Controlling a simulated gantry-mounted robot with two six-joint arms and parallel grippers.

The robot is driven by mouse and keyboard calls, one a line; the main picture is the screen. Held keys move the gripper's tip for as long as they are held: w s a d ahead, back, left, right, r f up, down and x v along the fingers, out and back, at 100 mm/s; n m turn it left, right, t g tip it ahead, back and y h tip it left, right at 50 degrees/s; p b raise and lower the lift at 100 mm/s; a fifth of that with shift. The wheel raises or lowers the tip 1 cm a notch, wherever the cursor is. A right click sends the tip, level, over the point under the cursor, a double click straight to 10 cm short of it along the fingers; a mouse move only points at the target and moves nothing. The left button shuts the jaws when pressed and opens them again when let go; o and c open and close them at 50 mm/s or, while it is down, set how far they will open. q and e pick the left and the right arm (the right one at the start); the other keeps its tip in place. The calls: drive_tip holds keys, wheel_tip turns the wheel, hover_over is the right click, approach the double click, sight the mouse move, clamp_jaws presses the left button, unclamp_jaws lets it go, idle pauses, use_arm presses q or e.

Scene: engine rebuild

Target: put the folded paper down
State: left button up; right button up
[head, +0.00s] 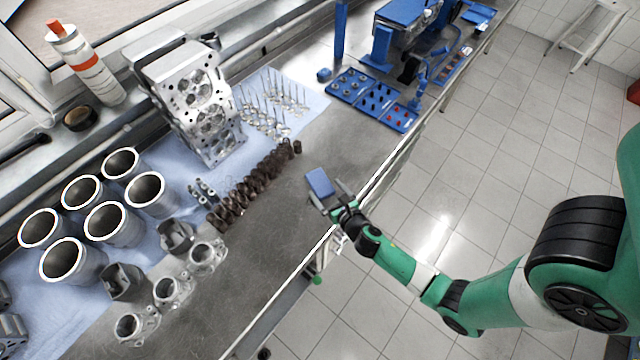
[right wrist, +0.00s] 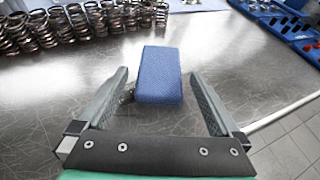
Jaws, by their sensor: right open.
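The folded paper shows as a blue, textured, block-shaped piece (head: 320,182) on the grey metal bench top, near the bench's front edge. In the right wrist view the blue folded paper (right wrist: 160,74) lies between and just ahead of my right gripper's fingers, with a gap on each side. My right gripper (head: 329,197) is open, with its fingers around the near end of the paper. It also shows in the right wrist view (right wrist: 160,92). My left gripper is in neither view.
A row of dark coil springs (head: 252,187) stands behind the paper. Pistons (head: 172,290), cylinder liners (head: 105,222) and a cylinder head (head: 205,110) lie to the left. Blue trays (head: 372,98) stand farther along the bench. The bench top around the paper is clear.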

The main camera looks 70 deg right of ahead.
sight(320, 183)
drive_tip(key=b+x, duration=0.1)
drive_tip(key=x, duration=0.4)
drive_tip(key=shift+d, duration=0.1)
drive_tip(key=c, duration=1.2)
